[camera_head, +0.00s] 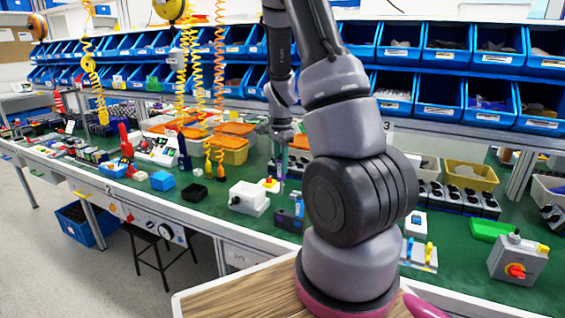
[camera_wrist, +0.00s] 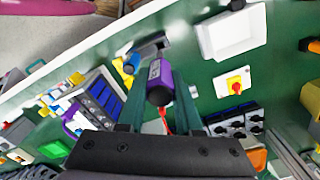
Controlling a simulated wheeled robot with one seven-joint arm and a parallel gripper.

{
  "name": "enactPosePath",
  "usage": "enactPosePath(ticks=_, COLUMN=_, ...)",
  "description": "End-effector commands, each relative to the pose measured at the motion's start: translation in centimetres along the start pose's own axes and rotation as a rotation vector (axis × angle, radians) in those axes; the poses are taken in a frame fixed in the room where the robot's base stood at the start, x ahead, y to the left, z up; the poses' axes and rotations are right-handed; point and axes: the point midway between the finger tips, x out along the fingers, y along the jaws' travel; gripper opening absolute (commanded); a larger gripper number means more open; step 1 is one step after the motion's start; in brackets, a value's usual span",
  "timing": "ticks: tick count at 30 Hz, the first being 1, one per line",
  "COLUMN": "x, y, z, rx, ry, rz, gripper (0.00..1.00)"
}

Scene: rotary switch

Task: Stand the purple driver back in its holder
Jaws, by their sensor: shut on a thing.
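The purple driver (camera_wrist: 161,78) is between the two teal fingers of my gripper (camera_wrist: 155,66) in the wrist view, with its dark end face turned toward the camera. My gripper is shut on it. In the head view, my gripper (camera_head: 283,160) hangs over the green bench top, left of my arm, with a thin purple piece of the driver (camera_head: 283,184) below the fingers. A blue and dark item (camera_head: 288,219) stands near the bench's front edge below; I cannot tell whether it is the holder. It seems to show beyond the fingers in the wrist view (camera_wrist: 146,50).
A white box (camera_head: 248,199) stands left of my gripper near the front edge. Black socket units (camera_head: 460,197) stand to the right. Blue bins (camera_head: 440,95) line the back, and coiled hoses (camera_head: 218,70) hang left.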

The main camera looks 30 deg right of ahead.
Motion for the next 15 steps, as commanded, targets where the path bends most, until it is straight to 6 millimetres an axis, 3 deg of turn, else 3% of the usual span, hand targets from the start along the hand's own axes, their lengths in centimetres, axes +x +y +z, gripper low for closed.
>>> enactPosePath(ticks=8, x=0.2, y=0.0, z=0.0, rx=0.000, ry=0.000, rz=0.001, gripper=0.00)
enactPosePath(ticks=15, x=2.6, y=0.0, z=0.0, rx=0.001, ry=-0.001, rz=0.002, gripper=0.00)
